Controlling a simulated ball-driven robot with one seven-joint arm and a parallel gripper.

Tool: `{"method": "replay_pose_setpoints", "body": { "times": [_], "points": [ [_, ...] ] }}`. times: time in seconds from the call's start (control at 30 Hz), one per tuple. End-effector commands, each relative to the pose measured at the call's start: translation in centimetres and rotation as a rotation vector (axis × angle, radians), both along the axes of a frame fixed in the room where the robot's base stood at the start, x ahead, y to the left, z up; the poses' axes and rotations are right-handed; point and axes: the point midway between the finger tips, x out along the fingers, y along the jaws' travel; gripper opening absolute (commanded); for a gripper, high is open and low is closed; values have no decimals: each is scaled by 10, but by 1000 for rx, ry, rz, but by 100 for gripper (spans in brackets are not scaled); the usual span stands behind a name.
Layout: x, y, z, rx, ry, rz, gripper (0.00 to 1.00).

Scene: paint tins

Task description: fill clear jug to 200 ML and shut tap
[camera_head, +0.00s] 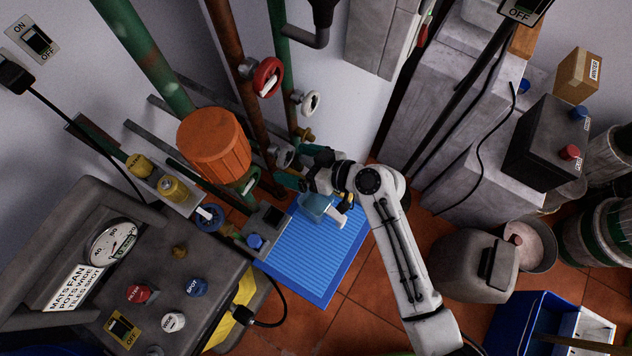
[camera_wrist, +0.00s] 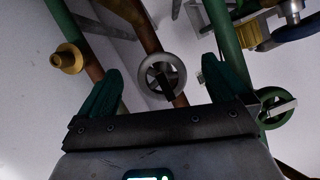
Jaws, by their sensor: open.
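The clear jug (camera_head: 316,207), tinted blue, stands on the blue ribbed mat (camera_head: 318,255), partly under my arm. Its fill level and marks cannot be read. My gripper (camera_head: 300,167) is open and empty, with green fingers, beside the pipes behind the jug. A grey handwheel tap (camera_head: 284,158) is on the pipework just beyond the fingers. In the wrist view the grey wheel (camera_wrist: 162,75) shows between the spread fingers of my gripper (camera_wrist: 166,72), with a dark bar across it. A brass outlet (camera_wrist: 67,58) is left of it. I cannot tell whether water runs.
A red wheel (camera_head: 267,77) and a white wheel (camera_head: 309,103) sit on pipes above. An orange drum-like housing (camera_head: 214,146) and a control console (camera_head: 150,285) are left. A grey canister (camera_head: 473,265) and blue crate (camera_head: 520,325) stand right. Tiled floor between is clear.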

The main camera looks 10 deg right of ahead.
Motion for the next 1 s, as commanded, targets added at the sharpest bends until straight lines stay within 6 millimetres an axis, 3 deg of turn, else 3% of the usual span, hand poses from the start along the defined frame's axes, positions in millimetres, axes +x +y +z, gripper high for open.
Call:
{"method": "replay_pose_setpoints", "body": {
  "times": [0.43, 1.0],
  "points": [
    [-23, -31, 0, 0, 1, -1, 100],
    [-25, -33, 0, 0, -1, 0, 100]
  ]
}}
